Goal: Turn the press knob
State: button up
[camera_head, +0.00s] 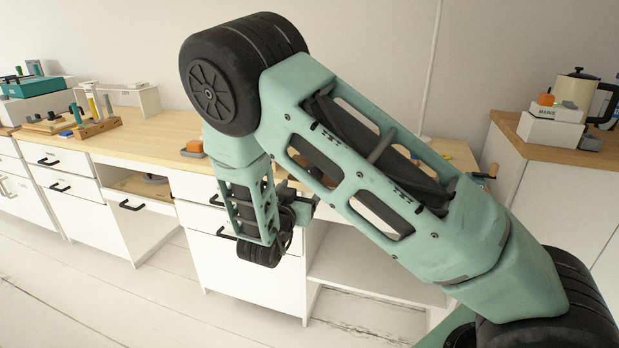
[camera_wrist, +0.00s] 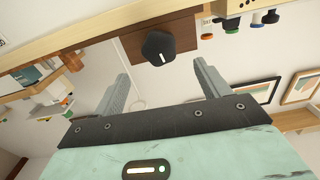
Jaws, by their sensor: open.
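In the wrist view a black faceted knob (camera_wrist: 158,47) with a small pale mark sits on a dark brown wooden block (camera_wrist: 185,36). I take it to be the press knob. My gripper (camera_wrist: 162,69) is open and empty, its two grey fingers apart on either side below the knob in the picture. The knob lies beyond the fingertips, not visibly touched. In the head view my gripper (camera_head: 304,208) is small, partly hidden by my arm, near the desk front. I cannot make out the knob there; my arm covers that part of the desk.
The wooden desktop (camera_head: 150,135) has white drawers below, one drawer (camera_head: 140,188) pulled open. An orange-topped item (camera_head: 193,150) lies on it, with a tool rack (camera_head: 97,127) further left. A side cabinet (camera_head: 560,150) at right holds a kettle (camera_head: 577,90).

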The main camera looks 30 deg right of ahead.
jog(key=x, duration=0.8)
jog(key=shift+d, duration=0.1)
jog(key=c, duration=1)
